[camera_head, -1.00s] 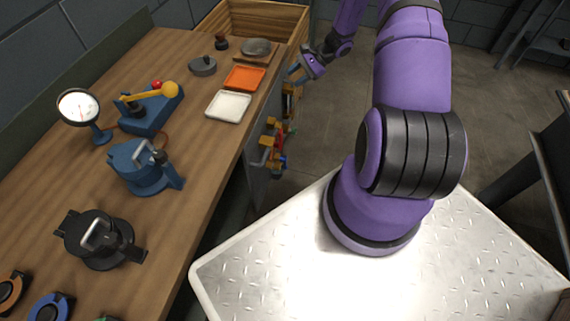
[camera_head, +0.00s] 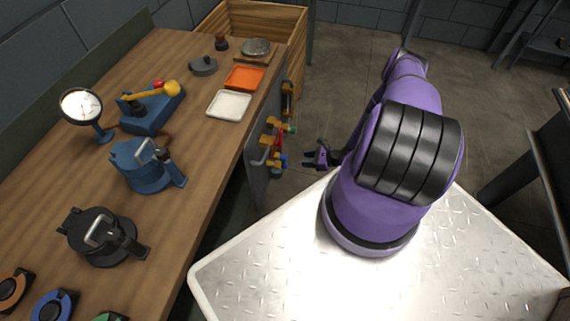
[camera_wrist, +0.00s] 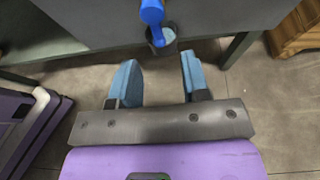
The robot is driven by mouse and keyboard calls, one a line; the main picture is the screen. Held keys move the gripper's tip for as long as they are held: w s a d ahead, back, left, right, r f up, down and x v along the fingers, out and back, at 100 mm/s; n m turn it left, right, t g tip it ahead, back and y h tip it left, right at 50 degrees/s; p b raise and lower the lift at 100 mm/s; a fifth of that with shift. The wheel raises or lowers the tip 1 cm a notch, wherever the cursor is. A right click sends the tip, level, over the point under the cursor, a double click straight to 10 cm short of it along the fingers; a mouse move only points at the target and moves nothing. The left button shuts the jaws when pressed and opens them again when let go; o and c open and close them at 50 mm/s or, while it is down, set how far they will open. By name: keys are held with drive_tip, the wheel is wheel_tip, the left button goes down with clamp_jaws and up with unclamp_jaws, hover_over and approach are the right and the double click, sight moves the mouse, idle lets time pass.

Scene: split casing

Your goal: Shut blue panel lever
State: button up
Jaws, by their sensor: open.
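The blue panel lever (camera_head: 283,161) is on the grey side panel below the bench's right edge, among other coloured handles. The lever's upper part is cut off by the top edge there.
The wooden bench (camera_head: 205,150) overhangs on the left, and my white deck is at the front. A wooden crate (camera_head: 296,40) stands beyond. The floor (camera_head: 335,110) beside the panel is clear.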

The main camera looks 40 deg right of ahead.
sight(285, 165)
drive_tip(key=shift+m, duration=0.3)
drive_tip(key=x, duration=0.7)
drive_tip(key=f+x, duration=0.1)
drive_tip(key=x, duration=0.3)
drive_tip(key=shift+s+a, duration=0.15)
drive_tip(key=shift+s, duration=0.2)
clamp_jaws()
